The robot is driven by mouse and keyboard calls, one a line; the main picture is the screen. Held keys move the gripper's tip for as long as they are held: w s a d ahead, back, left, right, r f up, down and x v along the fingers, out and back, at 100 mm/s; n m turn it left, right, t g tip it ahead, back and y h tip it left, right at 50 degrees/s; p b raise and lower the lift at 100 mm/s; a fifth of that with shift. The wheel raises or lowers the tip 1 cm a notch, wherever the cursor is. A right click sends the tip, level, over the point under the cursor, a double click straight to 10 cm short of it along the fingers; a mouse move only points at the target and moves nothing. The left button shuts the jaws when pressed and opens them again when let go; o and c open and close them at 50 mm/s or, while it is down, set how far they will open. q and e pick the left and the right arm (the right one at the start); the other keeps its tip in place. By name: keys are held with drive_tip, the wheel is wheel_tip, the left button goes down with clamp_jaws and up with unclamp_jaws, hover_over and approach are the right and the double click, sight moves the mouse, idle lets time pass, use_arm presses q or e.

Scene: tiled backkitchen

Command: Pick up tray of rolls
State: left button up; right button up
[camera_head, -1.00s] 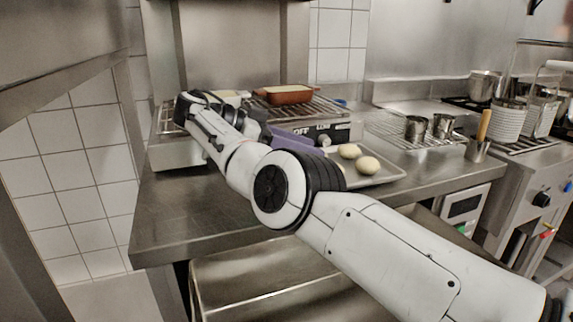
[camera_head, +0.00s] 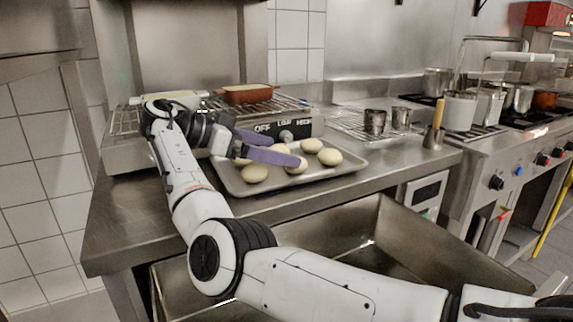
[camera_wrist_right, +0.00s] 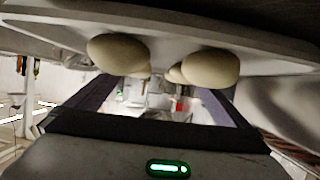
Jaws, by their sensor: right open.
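The metal tray (camera_head: 345,170) lies flat on the steel counter, holding several pale round rolls; one roll (camera_head: 255,173) sits near its front left and another (camera_head: 330,156) near its right. My right gripper (camera_head: 285,152) comes from the tray's left side, and its two purple fingers reach over the rolls. The fingers are apart and partly hide the rolls behind them. In the right wrist view two rolls (camera_wrist_right: 118,52) (camera_wrist_right: 210,68) show close above the fingers (camera_wrist_right: 160,95), with the tray (camera_wrist_right: 200,22) beyond. Nothing is visibly held. My left gripper is out of view.
A grill (camera_head: 290,104) with a brown dish (camera_head: 248,93) stands behind the tray. A wire rack (camera_head: 352,122) with metal cups (camera_head: 375,121) is to the right. An open steel basin (camera_head: 350,235) lies below the counter front. Bare counter (camera_head: 120,215) shows at the left.

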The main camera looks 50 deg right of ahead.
sight(290, 153)
drive_tip(key=x, duration=0.3)
drive_tip(key=shift+s+d+f, duration=0.2)
drive_tip(key=shift+d, duration=0.05)
drive_tip(key=c, duration=1)
drive_tip(key=shift+r, duration=0.1)
drive_tip(key=shift+c, duration=1)
drive_tip(key=shift+r, duration=0.1)
